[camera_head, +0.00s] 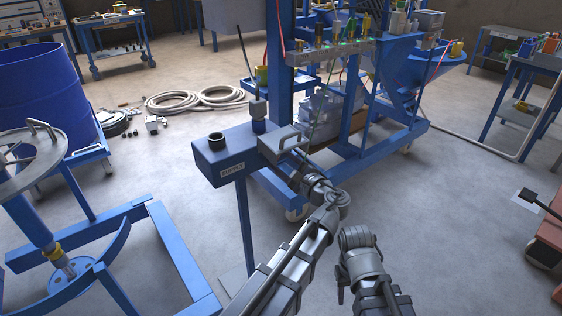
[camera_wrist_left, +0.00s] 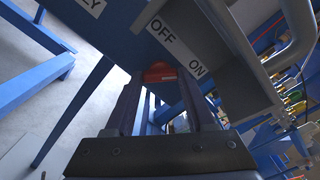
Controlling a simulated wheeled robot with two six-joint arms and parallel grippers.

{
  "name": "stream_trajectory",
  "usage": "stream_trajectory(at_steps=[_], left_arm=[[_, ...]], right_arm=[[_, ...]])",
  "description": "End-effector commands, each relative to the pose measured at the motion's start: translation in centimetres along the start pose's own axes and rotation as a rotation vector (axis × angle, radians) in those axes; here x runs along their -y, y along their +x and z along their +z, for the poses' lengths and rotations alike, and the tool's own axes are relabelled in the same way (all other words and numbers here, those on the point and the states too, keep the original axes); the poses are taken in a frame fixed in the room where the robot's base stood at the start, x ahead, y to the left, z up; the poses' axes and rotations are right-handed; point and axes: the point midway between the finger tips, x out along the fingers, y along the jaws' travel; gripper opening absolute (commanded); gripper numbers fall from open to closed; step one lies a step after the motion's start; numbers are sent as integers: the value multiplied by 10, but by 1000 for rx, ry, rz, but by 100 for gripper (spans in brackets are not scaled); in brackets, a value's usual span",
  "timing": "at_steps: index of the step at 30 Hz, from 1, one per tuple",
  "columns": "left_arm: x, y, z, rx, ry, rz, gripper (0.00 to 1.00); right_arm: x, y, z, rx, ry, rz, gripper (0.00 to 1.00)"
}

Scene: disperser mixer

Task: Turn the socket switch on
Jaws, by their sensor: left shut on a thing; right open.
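The supply box (camera_head: 225,155) is blue with a "SUPPLY" label, and a grey socket housing (camera_head: 283,143) with a handle is at its right end. In the left wrist view, the red switch (camera_wrist_left: 160,72) is under the housing, below a white plate (camera_wrist_left: 180,46) marked OFF and ON. My left gripper (camera_wrist_left: 162,98) has its two dark fingers on either side of the red switch and is shut on it. The fingers hide part of the switch, so its setting is unclear. My right gripper (camera_head: 357,240) is open and empty, apart from the box.
A blue wheeled machine frame (camera_head: 345,150) stands behind the box. A blue stand with a round metal lid (camera_head: 35,155) is at the left, near a blue drum (camera_head: 45,90). Coiled hoses (camera_head: 195,98) lie on the floor.

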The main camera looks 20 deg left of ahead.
Motion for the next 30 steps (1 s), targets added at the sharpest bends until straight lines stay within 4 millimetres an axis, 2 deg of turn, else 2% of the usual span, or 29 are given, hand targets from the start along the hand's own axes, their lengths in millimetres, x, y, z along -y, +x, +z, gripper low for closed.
stream_trajectory(at_steps=[10,11,18,30], left_arm=[[-1,-1,0,-2,3,2,0],[-1,-1,0,-2,3,2,58],[0,0,0,-1,3,1,85],[-2,-1,2,0,2,1,85]], right_arm=[[0,0,0,0,0,0,50],[0,0,0,0,0,0,50],[0,0,0,0,0,0,50],[0,0,0,0,0,0,50]])
